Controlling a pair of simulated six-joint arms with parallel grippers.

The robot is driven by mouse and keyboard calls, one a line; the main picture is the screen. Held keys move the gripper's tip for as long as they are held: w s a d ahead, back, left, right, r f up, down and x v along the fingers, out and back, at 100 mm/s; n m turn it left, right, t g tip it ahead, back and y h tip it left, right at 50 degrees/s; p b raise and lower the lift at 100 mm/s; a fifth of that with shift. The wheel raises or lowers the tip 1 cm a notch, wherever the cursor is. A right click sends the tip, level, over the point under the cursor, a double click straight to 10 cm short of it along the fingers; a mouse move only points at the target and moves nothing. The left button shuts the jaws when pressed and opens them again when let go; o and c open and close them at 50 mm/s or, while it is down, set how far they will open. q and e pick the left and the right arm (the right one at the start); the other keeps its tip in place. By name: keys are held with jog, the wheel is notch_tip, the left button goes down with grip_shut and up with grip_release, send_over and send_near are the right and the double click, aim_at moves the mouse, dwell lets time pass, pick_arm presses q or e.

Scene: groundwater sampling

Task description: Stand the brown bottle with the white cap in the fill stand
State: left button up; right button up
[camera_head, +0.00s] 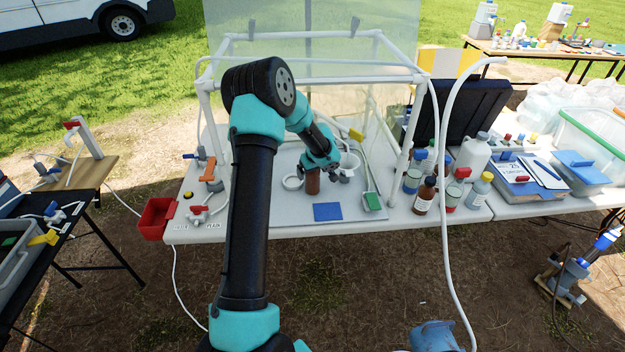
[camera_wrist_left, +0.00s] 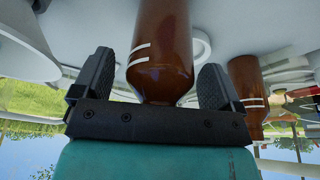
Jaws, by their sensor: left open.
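A brown bottle (camera_head: 313,182) stands upright on the white table inside the framed enclosure. In the left wrist view, which is upside down, the brown bottle (camera_wrist_left: 162,50) with two white stripes lies between the open fingers, with gaps visible. Its cap is hidden, so I cannot tell its colour. A white ring (camera_head: 292,183) lies just left of the bottle; I cannot tell whether it is part of the fill stand. My right gripper is not in view.
A second brown bottle (camera_head: 426,196) with a white label stands to the right, among several other bottles. A blue mat (camera_head: 328,211) lies in front of the bottle. White frame posts (camera_head: 407,140) border the space. A red bin (camera_head: 158,218) hangs at the left edge.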

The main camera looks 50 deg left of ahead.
pick_arm(q)
jog(key=c, duration=1.3)
jog(key=shift+o, duration=0.2)
jog(key=shift+r, duration=0.2)
jog(key=shift+r, duration=1.5)
jog(key=shift+s+d+r, duration=0.15)
jog(key=shift+s+d, duration=0.05)
jog(key=s+d+r, duration=0.1)
jog(key=s+d, duration=0.9)
jog(key=d, duration=0.1)
jog(key=shift+d+r, duration=0.15)
jog(key=shift+d, duration=0.15)
jog(key=shift+s, duration=0.1)
